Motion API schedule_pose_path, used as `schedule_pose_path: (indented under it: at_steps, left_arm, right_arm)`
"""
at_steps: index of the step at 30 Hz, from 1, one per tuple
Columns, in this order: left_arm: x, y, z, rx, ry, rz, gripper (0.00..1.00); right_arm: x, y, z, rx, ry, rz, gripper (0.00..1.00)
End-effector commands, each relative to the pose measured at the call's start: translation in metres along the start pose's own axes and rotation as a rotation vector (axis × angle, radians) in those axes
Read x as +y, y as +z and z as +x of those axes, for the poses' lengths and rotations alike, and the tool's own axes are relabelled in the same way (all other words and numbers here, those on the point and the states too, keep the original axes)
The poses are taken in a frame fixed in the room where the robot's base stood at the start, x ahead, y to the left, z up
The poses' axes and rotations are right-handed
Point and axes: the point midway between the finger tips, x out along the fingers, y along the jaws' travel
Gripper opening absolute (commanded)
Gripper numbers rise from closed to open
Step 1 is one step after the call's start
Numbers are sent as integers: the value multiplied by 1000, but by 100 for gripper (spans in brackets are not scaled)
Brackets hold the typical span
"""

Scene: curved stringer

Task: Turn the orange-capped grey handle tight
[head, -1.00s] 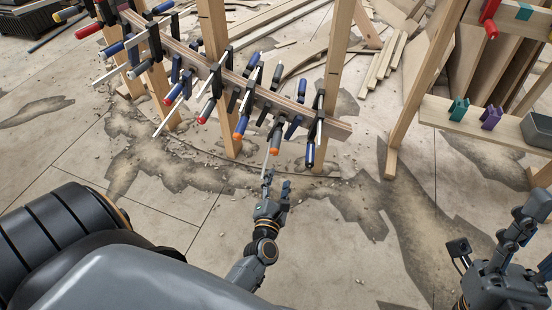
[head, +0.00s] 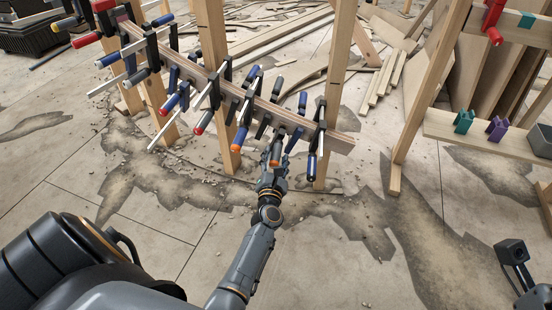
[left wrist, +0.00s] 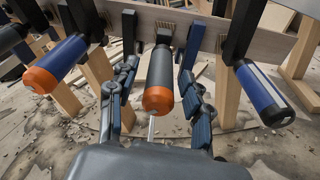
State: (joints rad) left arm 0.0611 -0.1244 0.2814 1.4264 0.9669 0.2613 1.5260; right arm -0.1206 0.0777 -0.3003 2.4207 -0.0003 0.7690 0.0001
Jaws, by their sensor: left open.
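The grey clamp handle with an orange cap (left wrist: 158,85) hangs from the curved wooden stringer (left wrist: 180,22), its capped end toward me in the left wrist view. My left gripper (left wrist: 156,112) is open, with one finger on each side of this handle. Gaps show between the fingers and the handle. In the head view my left gripper (head: 272,165) reaches up to the stringer's underside and partly hides the handle. My right gripper's fingers are out of view; only part of that arm shows at the lower right corner.
A blue handle with an orange cap (left wrist: 57,64) hangs to the left, and a blue handle with a dark end (left wrist: 264,93) to the right, both close to the fingers. Wooden posts (head: 333,100) support the stringer. A shelf (head: 470,130) stands at the right.

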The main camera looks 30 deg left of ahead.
Motion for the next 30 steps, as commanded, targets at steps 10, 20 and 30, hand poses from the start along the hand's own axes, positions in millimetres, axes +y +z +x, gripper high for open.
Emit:
schedule_pose_path:
  at_steps: [10, 20, 30]
  left_arm:
    - [0, 0, 12, 0, -2, 0, 50]
    - [0, 0, 12, 0, -1, 0, 3]
    - [-1, 0, 12, 1, 4, 30, 0]
  right_arm:
    - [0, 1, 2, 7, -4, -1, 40]
    - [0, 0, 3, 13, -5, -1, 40]
    - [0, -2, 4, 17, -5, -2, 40]
